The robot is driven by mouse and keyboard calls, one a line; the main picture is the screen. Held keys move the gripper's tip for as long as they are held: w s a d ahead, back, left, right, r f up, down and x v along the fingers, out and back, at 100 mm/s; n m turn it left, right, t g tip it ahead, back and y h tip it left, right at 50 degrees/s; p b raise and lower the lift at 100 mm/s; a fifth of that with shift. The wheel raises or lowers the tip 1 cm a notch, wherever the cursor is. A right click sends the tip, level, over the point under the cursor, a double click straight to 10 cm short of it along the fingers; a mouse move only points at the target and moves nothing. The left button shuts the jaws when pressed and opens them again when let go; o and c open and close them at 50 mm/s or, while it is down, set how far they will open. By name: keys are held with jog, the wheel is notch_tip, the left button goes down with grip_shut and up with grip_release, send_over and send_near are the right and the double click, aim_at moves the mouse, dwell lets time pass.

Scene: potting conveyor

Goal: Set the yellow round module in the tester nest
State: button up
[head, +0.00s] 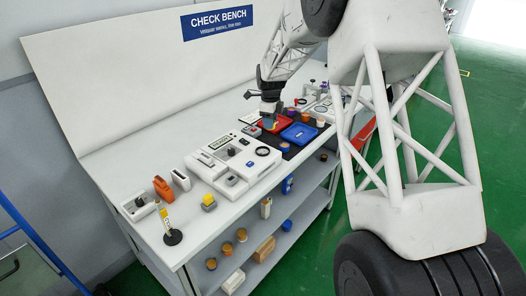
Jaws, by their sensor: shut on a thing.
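My gripper (269,122) points down over the red tray (262,126) on the bench. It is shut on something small. A bit of yellow (274,126) shows at its fingertips and appears to be the yellow round module, mostly hidden by the fingers. I cannot tell whether it is clear of the tray. The white tester (222,170) stands on the bench left of and nearer than the gripper. A dark round ring (262,151) on its top looks like the nest, and no module shows in it.
A blue tray (299,133) sits right of the red one on a dark mat. Small orange round pieces (291,112) stand around the trays. An orange tool (163,189) and a black-based yellow post (171,235) stand at the near left. A lower shelf holds several parts.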

jog(key=s+a, duration=0.1)
jog(key=s, duration=2.3)
jog(key=shift+s+a, duration=0.2)
jog(key=shift+a, duration=0.05)
jog(key=shift+w, duration=0.1)
send_over(262, 152)
jog(key=shift+s+d+f, duration=0.1)
jog(key=shift+s+f, duration=0.3)
jog(key=shift+f, duration=0.25)
jog(key=shift+w+f, duration=0.1)
jog(key=shift+w, duration=0.35)
jog(key=shift+f, duration=1.7)
jog(key=shift+f, duration=0.1)
jog(key=o, duration=0.9)
